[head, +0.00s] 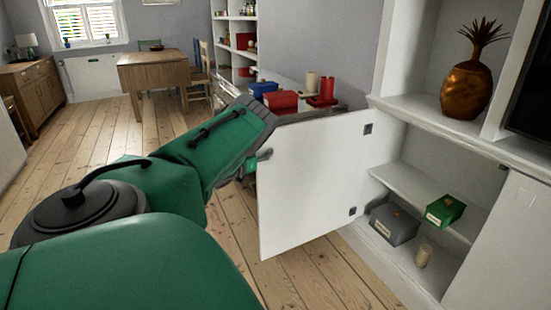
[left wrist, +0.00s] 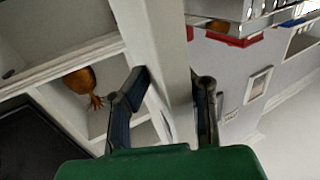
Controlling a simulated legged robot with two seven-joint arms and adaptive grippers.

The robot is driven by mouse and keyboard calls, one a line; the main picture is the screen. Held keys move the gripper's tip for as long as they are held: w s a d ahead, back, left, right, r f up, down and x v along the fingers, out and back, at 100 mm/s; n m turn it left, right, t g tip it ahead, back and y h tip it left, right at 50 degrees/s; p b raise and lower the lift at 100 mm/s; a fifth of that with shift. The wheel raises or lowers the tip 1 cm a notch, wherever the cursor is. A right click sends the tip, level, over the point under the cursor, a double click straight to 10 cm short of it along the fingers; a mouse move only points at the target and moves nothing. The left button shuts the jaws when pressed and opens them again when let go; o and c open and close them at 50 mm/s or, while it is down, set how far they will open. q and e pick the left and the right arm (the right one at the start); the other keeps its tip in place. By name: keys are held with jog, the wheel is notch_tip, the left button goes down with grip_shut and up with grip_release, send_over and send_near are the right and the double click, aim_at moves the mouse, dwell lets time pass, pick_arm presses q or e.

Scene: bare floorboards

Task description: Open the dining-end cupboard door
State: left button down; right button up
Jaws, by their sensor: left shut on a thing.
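The white cupboard door (head: 315,180) stands swung well open in the head view, its hinges on the right edge beside the open cupboard (head: 410,182). My left arm comes in from the left, and my left gripper (head: 263,158) is at the door's free edge, partly hidden by my own arm. In the left wrist view, the fingers of my left gripper (left wrist: 172,82) lie on both sides of the door (left wrist: 160,35), shut on it. My right gripper is in neither view.
A bronze pineapple (head: 465,88) stands on the shelf above. Red boxes (head: 285,102) and candles sit behind the door. Floorboards (head: 325,270) below the door are clear.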

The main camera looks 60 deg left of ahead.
pick_arm(q)
jog(key=shift+a+b, duration=0.3)
jog(key=shift+a, duration=0.95)
jog(key=c, duration=1.7)
grip_release()
jog(key=shift+w, duration=0.1)
jog(key=shift+o, duration=1.1)
jog(key=shift+s+d+f, duration=0.1)
jog(key=shift+s, duration=0.35)
jog(key=v, duration=1.1)
jog(key=shift+w, duration=0.1)
